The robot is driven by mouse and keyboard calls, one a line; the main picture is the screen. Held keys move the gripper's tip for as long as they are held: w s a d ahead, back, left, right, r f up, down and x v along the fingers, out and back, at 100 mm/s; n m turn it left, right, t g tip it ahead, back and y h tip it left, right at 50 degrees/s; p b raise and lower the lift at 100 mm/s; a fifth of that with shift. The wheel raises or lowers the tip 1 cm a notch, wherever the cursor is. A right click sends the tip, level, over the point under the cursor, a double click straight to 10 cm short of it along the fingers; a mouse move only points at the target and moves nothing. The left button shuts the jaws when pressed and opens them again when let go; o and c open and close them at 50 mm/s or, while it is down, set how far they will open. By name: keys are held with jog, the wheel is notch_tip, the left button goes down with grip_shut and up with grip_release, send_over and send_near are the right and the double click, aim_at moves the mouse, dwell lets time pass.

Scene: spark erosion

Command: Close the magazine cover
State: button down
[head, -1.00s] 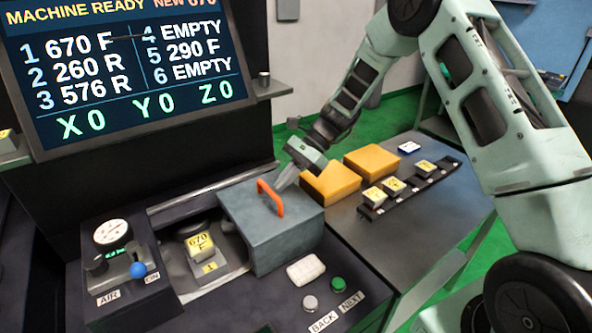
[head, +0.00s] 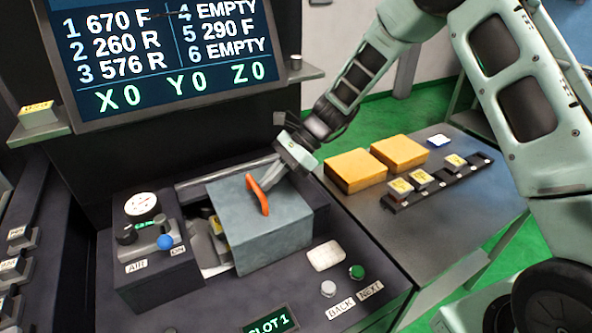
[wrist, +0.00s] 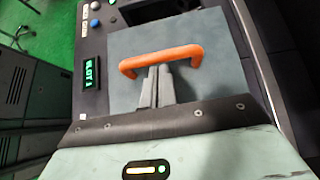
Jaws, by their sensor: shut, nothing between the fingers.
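The magazine cover (head: 272,238) is a grey box-shaped lid with an orange handle (head: 257,195) on top. It covers most of the magazine opening; a narrow gap at its left still shows part of a yellow-labelled holder (head: 218,228). My gripper (head: 268,185) is at the right side of the handle, with its fingers shut and nothing between them. In the wrist view the closed fingertips (wrist: 158,72) lie right against or just under the orange handle (wrist: 160,60); I cannot tell whether they touch it.
A control box with a gauge and blue knob (head: 165,242) stands left of the gap. A white block (head: 326,255) and BACK and NEXT buttons (head: 328,288) are in front of the cover. Orange boxes (head: 355,170) and a rack of holders (head: 425,185) sit on the right table.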

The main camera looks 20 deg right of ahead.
aim_at(254, 186)
jog(key=a, duration=0.3)
jog(key=s+a, duration=0.1)
jog(key=a, duration=0.1)
jog(key=s+a, duration=0.1)
jog(key=a, duration=0.2)
jog(key=shift+a, duration=0.35)
jog(key=shift+a+r, duration=0.1)
jog(key=d, duration=0.1)
jog(key=w+d, duration=0.1)
jog(key=d, duration=0.3)
jog(key=shift+w+f, duration=0.15)
jog(key=shift+f, duration=0.2)
jog(key=b+v, duration=0.2)
jog(key=v, duration=0.6)
jog(key=shift+r, duration=0.15)
jog(key=s+a+r+n+g+h, duration=0.1)
jog(key=s+r+n+h, duration=0.1)
jog(key=s+n, duration=0.4)
jog(key=s+a+r+n+h, duration=0.1)
jog(key=s+a+n+h, duration=0.2)
jog(key=s, duration=0.6)
jog(key=s+d+n+t+h, duration=0.1)
jog(key=s+d+n+h, duration=0.1)
jog(key=s+n, duration=0.5)
jog(key=s+d+n+t+h, duration=0.2)
jog(key=s+d+n, duration=0.3)
jog(key=s+n, duration=0.2)
jog(key=shift+s+r, duration=0.25)
jog(key=shift+s, duration=0.5)
